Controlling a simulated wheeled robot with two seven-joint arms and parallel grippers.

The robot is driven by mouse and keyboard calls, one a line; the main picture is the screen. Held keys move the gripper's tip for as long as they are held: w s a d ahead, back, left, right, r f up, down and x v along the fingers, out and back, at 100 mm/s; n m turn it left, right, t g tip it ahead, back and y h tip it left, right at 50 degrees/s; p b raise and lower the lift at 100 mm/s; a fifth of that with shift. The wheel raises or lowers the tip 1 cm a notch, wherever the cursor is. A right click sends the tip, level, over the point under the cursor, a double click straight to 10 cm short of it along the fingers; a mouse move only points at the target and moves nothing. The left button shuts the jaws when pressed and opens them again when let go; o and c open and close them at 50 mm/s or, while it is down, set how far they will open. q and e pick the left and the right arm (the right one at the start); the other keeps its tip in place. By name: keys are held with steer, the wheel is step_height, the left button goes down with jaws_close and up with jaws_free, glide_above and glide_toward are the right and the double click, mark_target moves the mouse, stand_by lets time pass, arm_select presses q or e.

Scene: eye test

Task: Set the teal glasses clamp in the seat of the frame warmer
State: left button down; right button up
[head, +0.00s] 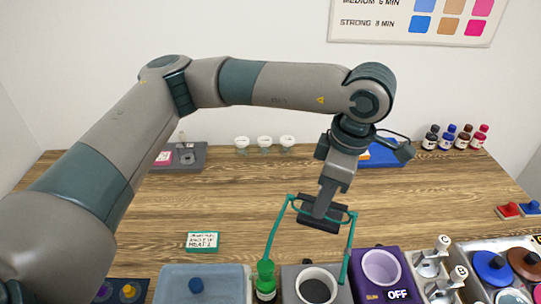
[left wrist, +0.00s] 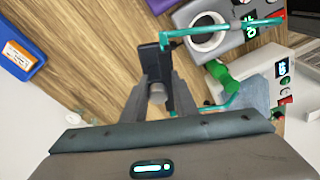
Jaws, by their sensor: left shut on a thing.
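The teal glasses clamp (head: 353,240) is a thin teal frame with two long arms hanging down. My left gripper (head: 321,207) is shut on its middle and holds it above the row of units at the table's front. In the left wrist view the teal clamp (left wrist: 232,29) reaches out beside my left gripper (left wrist: 160,92), passing in front of the grey unit. That grey unit, apparently the frame warmer (head: 290,275), has a white-rimmed round seat with a dark inside; it also shows in the left wrist view (left wrist: 185,16). My right gripper is not in view.
A green bottle (head: 265,278) stands left of the grey unit, close to a hanging clamp arm. A purple unit (head: 400,268) marked OFF stands to its right. A pale lidded tub (head: 176,284) is further left. The middle of the wooden table (head: 240,190) is mostly clear.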

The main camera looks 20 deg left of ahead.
arm_select(q)
steer(key=m, duration=0.2)
steer(key=f+m, duration=0.1)
steer(key=m, duration=0.2)
steer(key=shift+w+d+t, duration=0.15)
steer(key=shift+t, duration=0.25)
steer(key=m, duration=0.2)
steer(key=f+m, duration=0.1)
steer(key=m, duration=0.2)
steer(key=shift+w+d+t+h, duration=0.15)
steer(key=shift+t+h, duration=0.15)
steer(key=m, duration=0.2)
steer(key=f+m, duration=0.1)
steer(key=m, duration=0.2)
steer(key=shift+w+d+h, duration=0.1)
steer(key=shift+d+h, duration=0.05)
steer(key=shift+h, duration=0.25)
steer(key=m, duration=0.3)
steer(key=shift+d+f, duration=0.15)
steer(key=shift+f, duration=0.15)
